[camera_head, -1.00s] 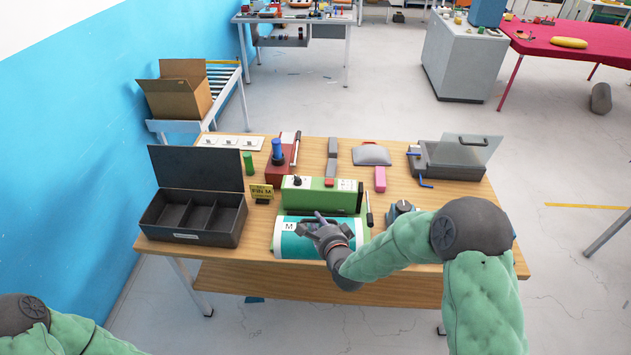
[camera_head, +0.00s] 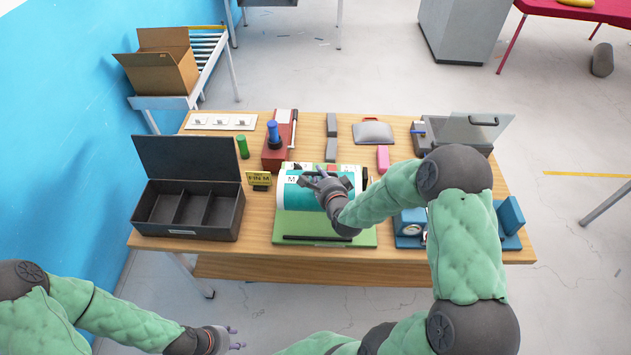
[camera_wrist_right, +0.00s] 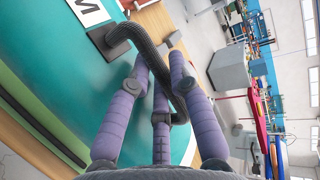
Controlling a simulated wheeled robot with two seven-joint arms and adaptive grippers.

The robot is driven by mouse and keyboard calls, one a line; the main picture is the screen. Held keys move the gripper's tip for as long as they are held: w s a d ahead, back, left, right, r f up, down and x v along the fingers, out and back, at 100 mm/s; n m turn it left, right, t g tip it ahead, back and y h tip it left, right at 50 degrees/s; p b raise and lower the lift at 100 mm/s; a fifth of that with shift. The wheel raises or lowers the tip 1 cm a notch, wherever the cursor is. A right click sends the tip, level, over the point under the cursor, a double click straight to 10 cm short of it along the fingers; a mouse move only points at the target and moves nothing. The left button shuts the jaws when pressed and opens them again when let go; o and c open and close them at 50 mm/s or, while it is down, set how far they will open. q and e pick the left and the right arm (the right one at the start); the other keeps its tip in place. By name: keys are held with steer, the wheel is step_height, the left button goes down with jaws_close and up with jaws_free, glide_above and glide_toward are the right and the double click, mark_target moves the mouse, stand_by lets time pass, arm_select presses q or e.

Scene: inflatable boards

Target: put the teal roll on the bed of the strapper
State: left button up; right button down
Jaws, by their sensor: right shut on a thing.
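The teal roll (camera_head: 293,197) has white ends and a white label with an M, and lies crosswise in the head view. My right gripper (camera_head: 319,181) is shut on its dark handle; the right wrist view shows the purple fingers (camera_wrist_right: 160,75) around this handle, with the roll's teal surface (camera_wrist_right: 40,35) alongside. The strapper's green bed (camera_head: 355,238) shows in front of and below the roll, with a dark bar along it. The roll hides most of the strapper's body; I cannot tell whether it touches anything. My left gripper (camera_head: 235,338) is open and empty, below the table's front edge.
A black compartment box (camera_head: 187,215) with a raised lid stands left, beside a yellow sign (camera_head: 259,178). Blue devices (camera_head: 410,225) stand right, partly behind my right arm. A red device (camera_head: 278,150), grey blocks and a pink block (camera_head: 383,158) lie behind.

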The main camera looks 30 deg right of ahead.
steer(key=f, duration=0.2)
steer(key=f+b, duration=0.1)
steer(key=f, duration=0.1)
steer(key=f+b, duration=0.1)
steer(key=f, duration=0.1)
steer(key=shift+w, duration=0.4)
steer(key=shift+s+f, duration=0.1)
steer(key=shift+f, duration=0.15)
steer(key=shift+f+b, duration=2)
steer(key=shift+f, duration=0.95)
steer(key=shift+f+b, duration=0.5)
steer(key=shift+b, duration=0.05)
steer(key=c, duration=1.1)
jaws_free()
steer(key=shift+o, duration=0.2)
